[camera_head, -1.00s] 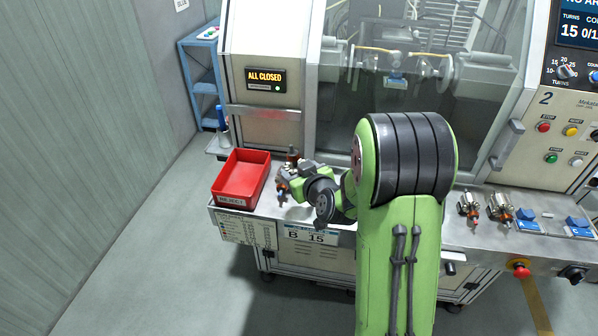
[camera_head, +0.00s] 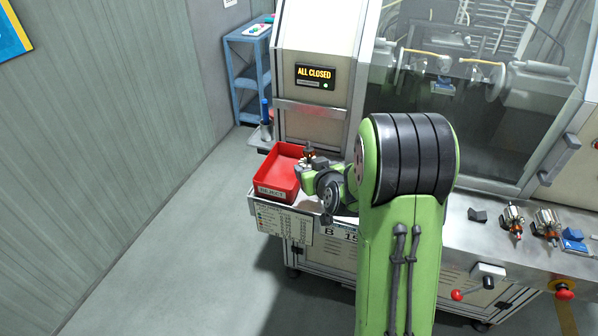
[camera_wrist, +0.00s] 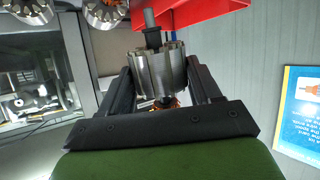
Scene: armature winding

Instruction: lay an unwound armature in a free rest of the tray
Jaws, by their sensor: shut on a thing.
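My gripper (camera_wrist: 162,85) is shut on an armature (camera_wrist: 160,68), which has a silver slotted core, a grey shaft and some copper colour at its lower end in the wrist view. I cannot tell whether it is wound. In the head view the armature (camera_head: 309,153) stands roughly upright above my gripper (camera_head: 308,167), beside the right edge of the red bin.
The red bin (camera_head: 262,182), labelled REJECT, sits at the bench's left end; its edge shows close behind the held armature in the wrist view (camera_wrist: 200,10). The winding machine's glass guard (camera_head: 470,120) stands behind the bench. A red emergency knob (camera_head: 564,290) is at front right.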

